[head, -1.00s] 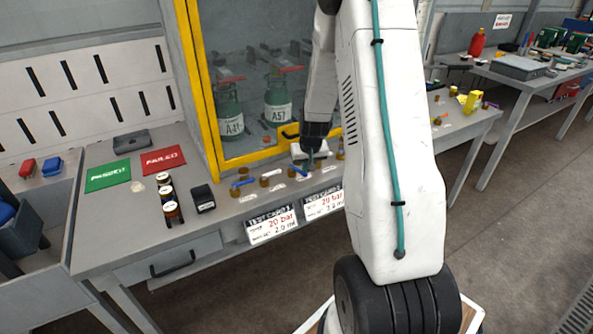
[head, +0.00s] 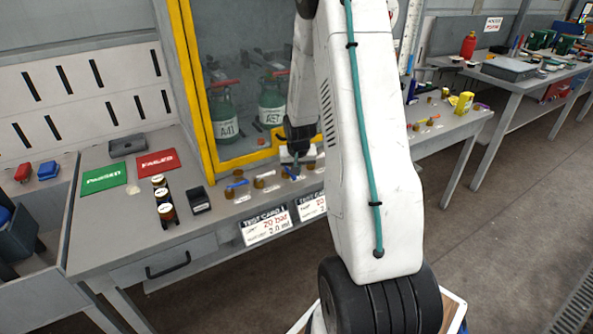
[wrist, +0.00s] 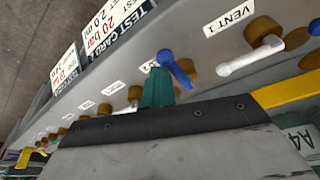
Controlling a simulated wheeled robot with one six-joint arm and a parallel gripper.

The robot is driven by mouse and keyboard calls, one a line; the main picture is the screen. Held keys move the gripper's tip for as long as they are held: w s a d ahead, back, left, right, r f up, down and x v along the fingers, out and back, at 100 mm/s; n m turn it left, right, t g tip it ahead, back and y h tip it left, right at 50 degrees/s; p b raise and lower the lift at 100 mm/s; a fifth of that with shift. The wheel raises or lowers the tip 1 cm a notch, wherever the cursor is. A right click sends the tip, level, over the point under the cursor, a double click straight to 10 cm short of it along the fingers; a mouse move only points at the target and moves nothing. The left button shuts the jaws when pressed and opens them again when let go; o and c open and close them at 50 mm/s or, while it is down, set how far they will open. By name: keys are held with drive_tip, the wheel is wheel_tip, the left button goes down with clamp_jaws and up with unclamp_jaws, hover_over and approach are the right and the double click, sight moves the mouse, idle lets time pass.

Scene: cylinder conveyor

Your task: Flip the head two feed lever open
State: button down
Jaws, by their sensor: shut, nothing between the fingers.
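Two blue levers show along the bench's front edge in the head view: one at the left (head: 237,184) and one below my gripper (head: 289,173). My gripper (head: 296,158) points down with its teal fingers together and empty. In the wrist view the fingers (wrist: 160,90) are right beside a blue lever (wrist: 170,66) on a brass valve (wrist: 185,71). The lever's end overlaps the fingertips; I cannot tell whether they touch. Its label (wrist: 149,67) is mostly hidden. A white lever (wrist: 250,57) on the neighbouring valve stands by the label "VENT 1".
Green cylinders (head: 226,120) stand behind the yellow-framed cabinet front (head: 197,100), close behind my gripper. Test cards (head: 265,226) hang on the bench front. Brown bottles (head: 163,200) and a black box (head: 199,200) stand to the left. More valves line the edge.

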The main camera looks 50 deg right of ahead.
drive_tip(key=shift+a, duration=0.3)
drive_tip(key=shift+w+r, duration=0.1)
drive_tip(key=shift+r, duration=0.15)
drive_tip(key=w+v, duration=0.2)
drive_tip(key=v, duration=0.7)
drive_tip(key=shift+w+a+r, duration=0.2)
drive_tip(key=shift+w+r, duration=0.1)
drive_tip(key=shift+w, duration=0.2)
drive_tip(key=s+a+r+n, duration=0.2)
drive_tip(key=s+a+r, duration=0.4)
drive_tip(key=s+a, duration=0.3)
drive_tip(key=s+a+r+n+g+y, duration=0.1)
drive_tip(key=s+a+r+n, duration=0.2)
drive_tip(key=s+a+r, duration=0.3)
drive_tip(key=s+a+r+n+y, duration=0.1)
drive_tip(key=s+a+r+n, duration=0.2)
drive_tip(key=s+a, duration=0.9)
drive_tip(key=a+r, duration=0.3)
drive_tip(key=a, duration=0.1)
drive_tip(key=shift+r, duration=0.2)
drive_tip(key=shift+s, duration=0.1)
